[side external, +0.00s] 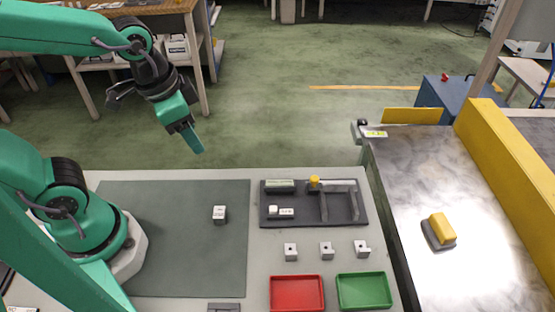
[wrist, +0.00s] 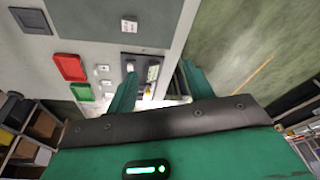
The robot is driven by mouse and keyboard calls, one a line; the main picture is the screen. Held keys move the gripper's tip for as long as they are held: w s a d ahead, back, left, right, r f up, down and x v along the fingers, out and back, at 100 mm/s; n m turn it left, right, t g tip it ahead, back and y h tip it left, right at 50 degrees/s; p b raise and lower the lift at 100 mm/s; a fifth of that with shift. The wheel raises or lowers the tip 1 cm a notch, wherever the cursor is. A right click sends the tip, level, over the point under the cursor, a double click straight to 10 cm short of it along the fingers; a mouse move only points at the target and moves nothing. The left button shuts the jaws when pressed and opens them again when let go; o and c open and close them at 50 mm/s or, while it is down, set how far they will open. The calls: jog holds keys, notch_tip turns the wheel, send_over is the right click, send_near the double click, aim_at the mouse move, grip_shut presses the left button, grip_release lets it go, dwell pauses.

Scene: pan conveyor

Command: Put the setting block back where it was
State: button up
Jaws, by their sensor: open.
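A small pale block (side external: 220,214) with dark marks sits alone on the dark green mat (side external: 165,265). It seems to be the setting block, but I cannot read its marks; it also shows in the wrist view (wrist: 129,27). A dark fixture plate (side external: 300,220) with a yellow knob (side external: 315,181), a grey-green bar and a small white piece lies to its right. My gripper (side external: 193,140) is open and empty, raised well above the table and beyond the mat's back edge in the side view. In the wrist view its two green fingers (wrist: 160,85) are spread apart.
Small grey blocks (side external: 326,250) stand in a row in front of the plate, behind a red tray (side external: 297,309) and a green tray (side external: 364,305). A grey pad (side external: 223,307) lies at the mat's front edge. The conveyor (side external: 410,190) at right carries a yellow-topped piece (side external: 440,229).

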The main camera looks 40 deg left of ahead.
jog(key=s+a+r+n+t, duration=0.1)
jog(key=a+r+n+t, duration=0.1)
jog(key=a+r+n, duration=0.2)
jog(key=shift+s+a+r+t+y, duration=0.25)
jog(key=shift+a+r+t+y, duration=0.1)
jog(key=shift+r, duration=0.3)
dwell(0.8)
